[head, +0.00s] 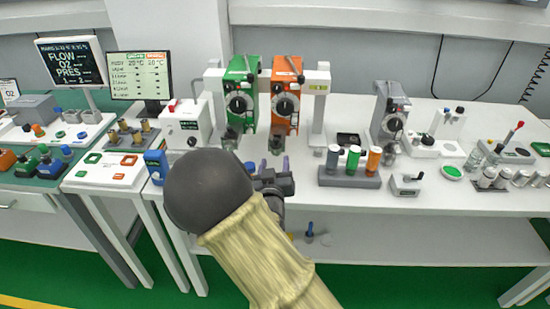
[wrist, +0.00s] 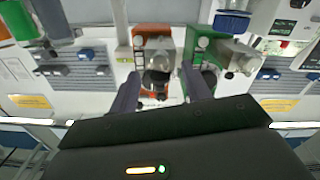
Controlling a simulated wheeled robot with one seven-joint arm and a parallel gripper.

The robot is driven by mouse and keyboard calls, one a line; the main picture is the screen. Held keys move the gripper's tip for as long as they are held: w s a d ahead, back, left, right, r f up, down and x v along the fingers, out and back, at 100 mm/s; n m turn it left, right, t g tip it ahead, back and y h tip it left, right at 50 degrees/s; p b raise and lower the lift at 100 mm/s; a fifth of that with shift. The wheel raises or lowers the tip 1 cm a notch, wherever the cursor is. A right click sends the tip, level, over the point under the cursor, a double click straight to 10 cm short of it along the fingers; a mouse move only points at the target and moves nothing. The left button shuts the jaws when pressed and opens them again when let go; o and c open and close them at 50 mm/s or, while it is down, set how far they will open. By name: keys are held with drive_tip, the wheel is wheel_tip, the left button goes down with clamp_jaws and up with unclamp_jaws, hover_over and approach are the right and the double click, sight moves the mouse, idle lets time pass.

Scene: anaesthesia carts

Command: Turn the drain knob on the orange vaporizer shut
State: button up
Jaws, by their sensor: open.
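The orange vaporizer (head: 285,78) hangs on the rack beside the green vaporizer (head: 240,75), each with a dark round dial on its front. In the wrist view the orange vaporizer (wrist: 152,31) shows at top centre, with a dark knob (wrist: 157,82) at its lower end; whether the knob is open or shut I cannot tell. My gripper (head: 267,164) is in front of and below the vaporizers. In the wrist view my gripper (wrist: 160,90) is open and empty, its fingers on either side of the knob with visible gaps. My own arm hides part of the head view.
The green vaporizer (wrist: 202,45) is close to the right finger. A rack of colored bottles (head: 348,178) stands right of my gripper, and a white box (head: 186,125) stands left. A grey vaporizer-like unit (head: 388,115) is farther right. Bare white tabletop (head: 440,205) lies at the front right.

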sight(276, 154)
drive_tip(key=shift+w+d, duration=0.1)
drive_tip(key=shift+w, duration=1.45)
drive_tip(key=c, duration=1)
drive_tip(key=shift+f, duration=0.1)
drive_tip(key=m+b, duration=0.2)
drive_tip(key=b, duration=0.1)
drive_tip(key=shift+f, duration=0.15)
drive_tip(key=shift+m+b, duration=0.8)
drive_tip(key=shift+b, duration=0.15)
drive_tip(key=shift+r+m+y+b, duration=0.2)
drive_tip(key=shift+m+y+b, duration=0.1)
drive_tip(key=shift+m+b, duration=0.1)
